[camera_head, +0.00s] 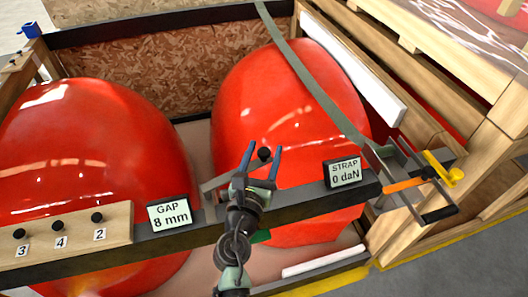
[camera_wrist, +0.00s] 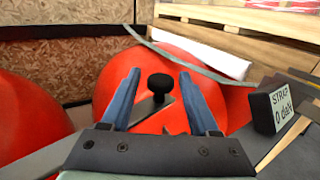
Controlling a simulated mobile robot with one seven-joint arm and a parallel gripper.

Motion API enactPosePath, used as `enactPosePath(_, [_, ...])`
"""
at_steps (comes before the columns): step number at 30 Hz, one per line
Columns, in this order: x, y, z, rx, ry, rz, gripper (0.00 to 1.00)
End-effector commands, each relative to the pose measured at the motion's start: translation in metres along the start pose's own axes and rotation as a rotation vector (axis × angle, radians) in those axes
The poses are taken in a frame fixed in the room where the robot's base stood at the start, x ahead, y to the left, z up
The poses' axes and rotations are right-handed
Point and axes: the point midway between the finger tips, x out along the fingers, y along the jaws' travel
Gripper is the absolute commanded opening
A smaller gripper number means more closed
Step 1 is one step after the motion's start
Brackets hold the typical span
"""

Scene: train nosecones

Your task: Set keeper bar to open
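The likely keeper bar (camera_head: 216,183) is a short grey flat bar rising at a slant from the dark cross rail, with a round black knob (camera_head: 264,154) at its upper end. In the wrist view the knob (camera_wrist: 160,84) stands on the grey bar (camera_wrist: 146,111). My gripper (camera_head: 262,153) has its blue fingers spread, one on each side of the knob. In the wrist view the open fingers (camera_wrist: 158,74) show clear gaps beside the knob, so they do not appear to touch it. My gripper hides part of the bar's lower end and the rail.
Two red nosecones (camera_head: 85,165) fill the wooden crate. A GAP 8 mm display (camera_head: 170,214) and a STRAP 0 daN display (camera_head: 345,173) stand on the rail. Numbered knobs (camera_head: 60,227) sit at left.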

Motion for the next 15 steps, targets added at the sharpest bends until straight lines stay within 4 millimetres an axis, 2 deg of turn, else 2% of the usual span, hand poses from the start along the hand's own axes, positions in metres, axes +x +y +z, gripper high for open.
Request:
enactPosePath(10, [-0.002,0.000,0.000,-0.001,0.001,-0.001,0.67])
enactPosePath(15, [-0.017,0.000,-0.001,-0.002,0.002,0.000,0.67])
